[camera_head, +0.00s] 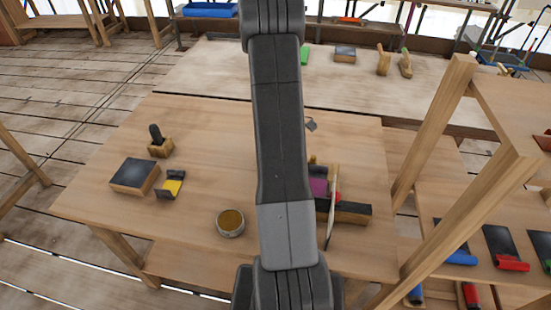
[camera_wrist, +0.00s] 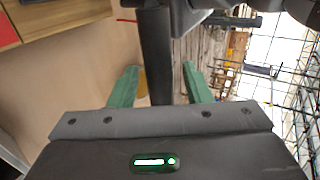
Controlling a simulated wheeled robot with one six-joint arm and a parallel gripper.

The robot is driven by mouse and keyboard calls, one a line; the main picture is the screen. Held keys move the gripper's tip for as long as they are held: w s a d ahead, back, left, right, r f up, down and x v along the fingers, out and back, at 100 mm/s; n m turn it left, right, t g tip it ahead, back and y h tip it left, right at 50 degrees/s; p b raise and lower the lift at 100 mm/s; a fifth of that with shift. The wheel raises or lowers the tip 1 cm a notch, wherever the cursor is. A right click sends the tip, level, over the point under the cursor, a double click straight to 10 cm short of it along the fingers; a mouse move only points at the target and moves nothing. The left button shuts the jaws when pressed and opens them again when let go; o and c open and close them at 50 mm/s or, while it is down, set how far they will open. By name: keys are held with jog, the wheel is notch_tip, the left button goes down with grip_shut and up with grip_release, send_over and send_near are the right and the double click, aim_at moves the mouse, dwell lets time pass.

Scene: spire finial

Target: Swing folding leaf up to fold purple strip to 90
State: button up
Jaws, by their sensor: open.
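The purple strip (camera_head: 318,186) lies on a small wood-and-black folding fixture (camera_head: 350,212) right of my arm on the workbench. My arm hides part of both. A slim pale piece and a red part stand at the fixture; I cannot tell the leaf's angle. In the wrist view my gripper (camera_wrist: 159,68) has its two green fingers apart. A dark upright bar (camera_wrist: 157,45) shows between them; I cannot tell what it is or whether they touch it. The gripper is hidden in the head view.
On the workbench (camera_head: 100,205) are a round tin (camera_head: 230,222), a dark-topped block (camera_head: 134,176), a yellow piece with black ends (camera_head: 171,184) and a wooden holder (camera_head: 159,147). A wooden frame (camera_head: 432,130) rises at the right. The bench's front left is clear.

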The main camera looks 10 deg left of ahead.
jog(key=a+p+v, duration=0.1)
jog(key=p+v, duration=0.4)
jog(key=v, duration=0.6)
jog(key=shift+w+d+r, duration=0.15)
jog(key=shift+w+d, duration=0.2)
jog(key=shift+d, duration=0.1)
